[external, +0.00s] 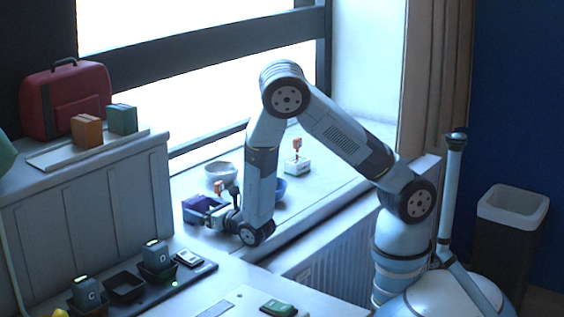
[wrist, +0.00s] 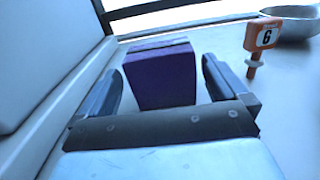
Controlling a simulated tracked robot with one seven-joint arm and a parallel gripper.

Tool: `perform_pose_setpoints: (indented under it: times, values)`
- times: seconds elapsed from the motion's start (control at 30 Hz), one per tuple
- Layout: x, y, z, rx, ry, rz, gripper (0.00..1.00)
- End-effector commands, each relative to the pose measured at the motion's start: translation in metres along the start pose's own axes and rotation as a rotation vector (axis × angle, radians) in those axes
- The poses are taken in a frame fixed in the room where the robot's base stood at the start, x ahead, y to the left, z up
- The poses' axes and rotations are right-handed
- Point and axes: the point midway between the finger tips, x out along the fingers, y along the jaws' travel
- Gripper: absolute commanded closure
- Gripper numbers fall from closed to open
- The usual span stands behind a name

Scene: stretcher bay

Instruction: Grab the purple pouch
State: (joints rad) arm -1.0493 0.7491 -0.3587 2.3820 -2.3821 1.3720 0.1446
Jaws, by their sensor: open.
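The purple pouch (wrist: 162,78) stands upright on the window sill, with a dark strip along its top edge. In the wrist view it sits ahead of and between the two fingers of my gripper (wrist: 162,88), which is open. I see a gap between the pouch and each finger. In the external view the pouch (external: 207,201) is at the left end of the sill, partly hidden by my gripper (external: 205,212).
An orange marker (wrist: 264,36) with a 6 stands to the right. A white bowl (external: 221,172) and a blue bowl (external: 279,187) are near my arm. A grey panelled cabinet (external: 95,215) borders the left side. Chargers and small devices lie on the front counter (external: 235,275).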

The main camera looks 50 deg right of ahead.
Motion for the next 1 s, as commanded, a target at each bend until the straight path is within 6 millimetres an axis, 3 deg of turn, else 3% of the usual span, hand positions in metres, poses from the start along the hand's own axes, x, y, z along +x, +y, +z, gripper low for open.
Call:
perform_pose_setpoints:
  times: [0.17,0.5,0.73,1.0]
  values:
    - [0.009,-0.001,0.001,0.000,-0.002,-0.001,0.00]
    - [0.051,-0.002,0.004,0.001,-0.001,-0.001,0.00]
    - [0.053,-0.002,0.004,0.000,0.000,0.000,0.00]
    - [0.052,-0.002,0.004,0.000,0.000,0.000,0.25]
